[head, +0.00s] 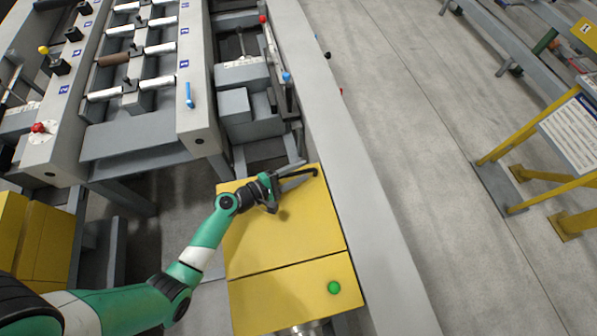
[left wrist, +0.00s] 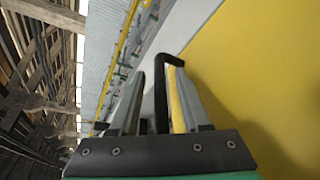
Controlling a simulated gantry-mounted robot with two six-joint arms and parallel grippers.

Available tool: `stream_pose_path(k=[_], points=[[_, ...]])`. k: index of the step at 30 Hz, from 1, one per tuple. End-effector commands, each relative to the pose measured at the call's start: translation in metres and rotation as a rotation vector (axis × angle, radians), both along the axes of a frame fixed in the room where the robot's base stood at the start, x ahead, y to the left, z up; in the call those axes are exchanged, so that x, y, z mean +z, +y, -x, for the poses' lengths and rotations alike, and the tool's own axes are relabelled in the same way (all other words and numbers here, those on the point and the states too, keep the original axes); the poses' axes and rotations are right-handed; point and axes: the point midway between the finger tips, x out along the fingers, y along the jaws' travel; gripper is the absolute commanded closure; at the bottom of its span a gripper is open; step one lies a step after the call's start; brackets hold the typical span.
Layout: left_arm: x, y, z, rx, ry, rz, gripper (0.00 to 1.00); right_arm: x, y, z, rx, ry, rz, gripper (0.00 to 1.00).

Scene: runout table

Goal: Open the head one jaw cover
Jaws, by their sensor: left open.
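The yellow jaw cover (head: 280,235) lies closed and flat beside the grey rail in the head view. It fills the right of the left wrist view (left wrist: 265,60). A black bar handle (head: 314,171) is at its far edge. My left gripper (head: 298,171) is at this handle, with its jaws apart. In the left wrist view the black handle (left wrist: 161,95) stands between the two open fingers (left wrist: 166,90), with no clear grip on it. My right gripper is not in view.
A separate yellow panel with a green button (head: 334,288) adjoins the cover's near side. A long grey rail (head: 370,230) runs along its right. A roller table (head: 135,80) stands at upper left. Yellow posts (head: 530,135) and a sign stand at right. Bare floor lies between.

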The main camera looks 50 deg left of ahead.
Motion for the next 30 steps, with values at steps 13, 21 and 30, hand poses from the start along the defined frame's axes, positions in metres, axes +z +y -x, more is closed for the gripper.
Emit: stream_pose_path(k=[13,21,30], points=[[-0.0001,0.0002,0.0005,0.0,0.0,0.0,1.0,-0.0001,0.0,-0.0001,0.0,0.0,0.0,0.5],[-0.0001,0.0002,0.0005,0.0,0.0,0.0,1.0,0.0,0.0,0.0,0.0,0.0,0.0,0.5],[0.0,0.0003,0.0005,0.0,0.0,0.0,1.0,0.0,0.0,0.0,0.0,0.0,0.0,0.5]])
